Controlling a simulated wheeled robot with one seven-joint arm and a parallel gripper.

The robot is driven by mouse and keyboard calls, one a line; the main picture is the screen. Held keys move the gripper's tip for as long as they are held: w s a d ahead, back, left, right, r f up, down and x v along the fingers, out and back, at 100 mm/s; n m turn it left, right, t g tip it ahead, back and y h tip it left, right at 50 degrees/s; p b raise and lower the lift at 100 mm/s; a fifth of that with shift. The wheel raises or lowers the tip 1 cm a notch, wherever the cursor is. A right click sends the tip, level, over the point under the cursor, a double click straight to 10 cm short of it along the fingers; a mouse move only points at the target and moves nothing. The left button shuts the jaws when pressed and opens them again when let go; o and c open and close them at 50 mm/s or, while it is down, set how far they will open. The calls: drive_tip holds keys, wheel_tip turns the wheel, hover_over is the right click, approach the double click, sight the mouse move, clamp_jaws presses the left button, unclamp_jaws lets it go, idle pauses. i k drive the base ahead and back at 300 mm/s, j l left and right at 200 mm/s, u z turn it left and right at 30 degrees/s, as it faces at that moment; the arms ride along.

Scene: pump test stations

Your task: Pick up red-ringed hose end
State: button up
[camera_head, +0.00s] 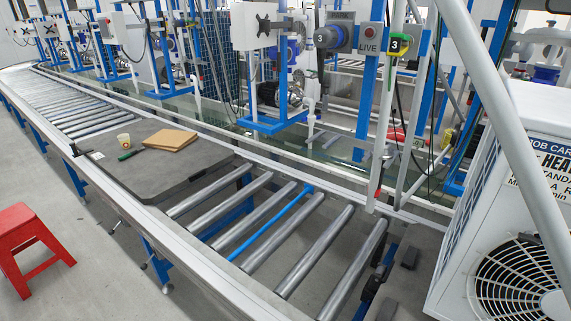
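I cannot make out a red-ringed hose end for certain. A pale upright (387,110) hangs or stands at the conveyor's far edge, right of centre. It has a small dark and red mark near its lower end, too small to tell whether it is a ring. Thin dark hoses or cables (399,100) hang beside the station marked 3. My gripper is not in view.
A roller conveyor (268,212) crosses the view, with a blue bar among its rollers. A grey board (150,182) on it carries a cup (124,141) and brown folder (170,140). A red stool (30,245) stands left. A white fan unit (505,200) blocks the right.

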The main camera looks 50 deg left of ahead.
sight(388, 155)
drive_tip(key=u, duration=1.25)
drive_tip(key=i+l+u, duration=0.2)
drive_tip(key=l, duration=0.15)
drive_tip(key=i+l+u, duration=0.15)
drive_tip(key=l, duration=0.25)
drive_tip(key=i, duration=0.05)
